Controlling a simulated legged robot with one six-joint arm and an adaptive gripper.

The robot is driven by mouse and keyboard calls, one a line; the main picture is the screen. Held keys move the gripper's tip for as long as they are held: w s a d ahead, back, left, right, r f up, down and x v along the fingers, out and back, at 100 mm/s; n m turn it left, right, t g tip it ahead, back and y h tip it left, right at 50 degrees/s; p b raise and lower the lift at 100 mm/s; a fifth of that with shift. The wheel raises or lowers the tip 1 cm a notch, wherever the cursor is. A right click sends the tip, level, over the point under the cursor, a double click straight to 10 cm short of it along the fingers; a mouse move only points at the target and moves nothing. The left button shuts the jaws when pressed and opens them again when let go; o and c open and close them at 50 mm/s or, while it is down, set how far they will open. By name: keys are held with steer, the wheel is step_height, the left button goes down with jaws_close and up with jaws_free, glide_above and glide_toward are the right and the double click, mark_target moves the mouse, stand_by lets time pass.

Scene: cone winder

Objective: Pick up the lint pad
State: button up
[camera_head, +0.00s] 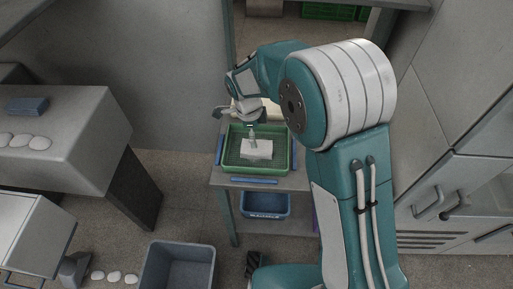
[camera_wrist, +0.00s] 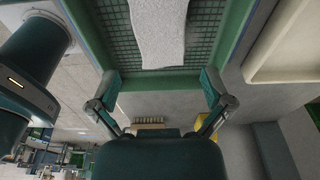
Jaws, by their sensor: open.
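A white block-like pad, seemingly the lint pad (camera_head: 257,149), lies in a green tray (camera_head: 226,160) on a small stand. The pad also shows at the top of the wrist view (camera_wrist: 158,30), on the tray's mesh floor, with its upper end cut off. My gripper (camera_head: 252,131) is over the tray, close to the pad's far side in the head view. In the wrist view my gripper (camera_wrist: 160,86) has its two fingers spread wide with nothing between them. The pad is beyond the fingertips and apart from them. Its exact height below them is hard to tell.
Blue strips lie along the stand, one at its front (camera_head: 254,181). A blue bin (camera_head: 265,204) sits beneath. A grey bin (camera_head: 178,267) stands on the floor. A grey machine (camera_head: 70,150) at left carries a blue pad (camera_head: 27,105). Cabinets (camera_head: 465,150) close off the right.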

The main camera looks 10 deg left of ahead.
mark_target(265, 149)
step_height(265, 149, down, 7)
steer(key=shift+w+d+r, duration=0.1)
steer(key=shift+d+r, duration=0.05)
steer(key=shift+r, duration=0.05)
steer(key=c, duration=0.7)
